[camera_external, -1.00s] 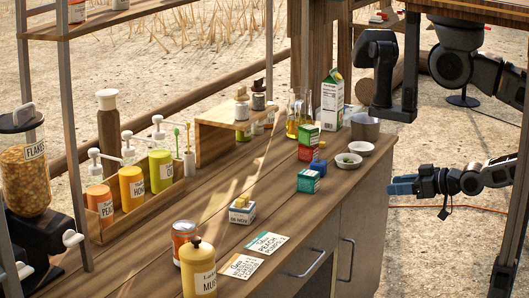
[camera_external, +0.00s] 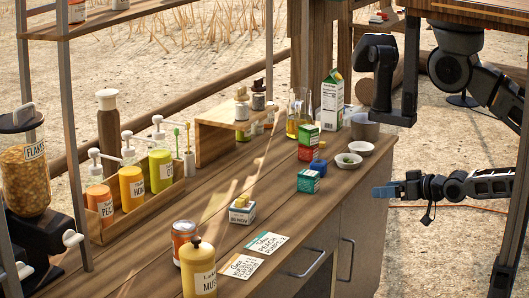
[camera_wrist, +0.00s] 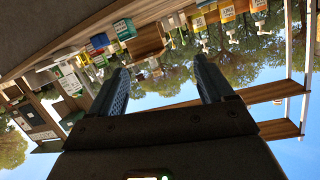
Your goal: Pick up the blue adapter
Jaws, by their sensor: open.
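A small blue block (camera_external: 319,167), which looks like the blue adapter, sits on the wooden counter, partly hidden behind a teal-and-white box (camera_external: 309,181). A red-and-green carton (camera_external: 308,143) stands just behind it. In the wrist view, which is upside down, the blue block (camera_wrist: 99,41) shows at the upper left beside the teal box (camera_wrist: 124,29). My gripper (camera_external: 381,192) is off the counter's right edge, apart from the block. In the wrist view my gripper (camera_wrist: 161,65) has its two fingers spread with nothing between them.
Two small white bowls (camera_external: 348,161) and a grey cup (camera_external: 365,128) stand near the counter's right edge. A milk carton (camera_external: 332,100) and a glass flask (camera_external: 299,115) are behind. A box with yellow on top (camera_external: 242,212) and two cards lie nearer. Bare counter lies between.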

